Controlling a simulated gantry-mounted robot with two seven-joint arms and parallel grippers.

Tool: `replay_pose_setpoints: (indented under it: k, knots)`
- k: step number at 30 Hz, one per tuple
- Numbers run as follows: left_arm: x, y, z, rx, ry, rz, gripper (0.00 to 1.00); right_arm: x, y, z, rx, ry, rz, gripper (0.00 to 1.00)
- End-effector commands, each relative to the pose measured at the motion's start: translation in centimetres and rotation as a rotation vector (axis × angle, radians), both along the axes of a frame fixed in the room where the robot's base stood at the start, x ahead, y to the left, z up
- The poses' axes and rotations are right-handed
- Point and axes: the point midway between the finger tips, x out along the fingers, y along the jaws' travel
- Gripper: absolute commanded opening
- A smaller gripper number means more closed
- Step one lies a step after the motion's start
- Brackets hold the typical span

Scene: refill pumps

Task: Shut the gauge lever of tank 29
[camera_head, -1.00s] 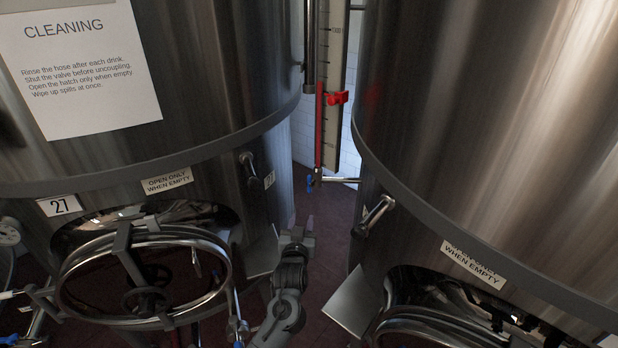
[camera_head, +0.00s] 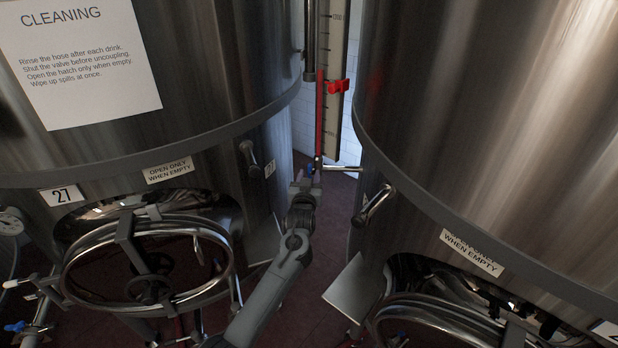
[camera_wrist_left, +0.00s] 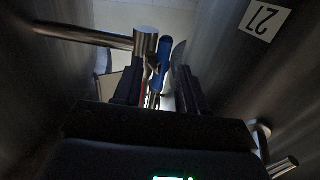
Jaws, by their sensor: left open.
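The sight gauge (camera_head: 334,75), a red column beside a scale, hangs between the two tanks. At its foot is a small valve with a blue gauge lever (camera_head: 310,169) and a metal pipe (camera_head: 342,168) running toward the right tank. In the left wrist view the blue lever (camera_wrist_left: 164,54) stands lengthwise, beside the round valve body. My left gripper (camera_head: 304,184) is open just below the valve; its fingers (camera_wrist_left: 158,88) lie on either side of the lever's line. I cannot tell whether they touch it. My right gripper is out of view.
The left tank (camera_head: 200,80), plate 27 (camera_head: 62,196), and the right tank (camera_head: 480,120) leave a narrow gap. Metal handles (camera_head: 249,152) (camera_head: 373,205) stick out at each side. A round hatch wheel (camera_head: 148,265) is at lower left. The right tank's plate is cut off.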

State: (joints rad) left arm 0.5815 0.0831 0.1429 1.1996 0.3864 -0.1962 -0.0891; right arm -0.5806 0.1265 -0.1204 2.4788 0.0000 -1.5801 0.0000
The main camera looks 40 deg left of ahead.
Motion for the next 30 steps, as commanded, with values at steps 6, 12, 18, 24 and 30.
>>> replay_pose_setpoints:
  k: [6, 12, 18, 24, 30]
  knots:
    - [0.46, 0.34, -0.02, -0.001, 0.001, 0.0, 0.41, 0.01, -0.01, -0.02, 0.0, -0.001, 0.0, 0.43]
    - [0.45, 0.33, 0.0, 0.0, 0.0, 0.0, 0.41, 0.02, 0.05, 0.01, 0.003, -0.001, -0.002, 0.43]
    - [0.44, 0.33, -0.02, 0.0, 0.0, 0.0, 0.14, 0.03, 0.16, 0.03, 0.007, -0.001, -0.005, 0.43]
    - [0.44, 0.31, -0.02, 0.0, 0.0, 0.0, 0.0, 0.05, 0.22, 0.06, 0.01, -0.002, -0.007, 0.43]
    - [0.44, 0.32, -0.11, 0.015, 0.0, 0.0, 0.0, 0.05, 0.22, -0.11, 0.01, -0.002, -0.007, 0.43]
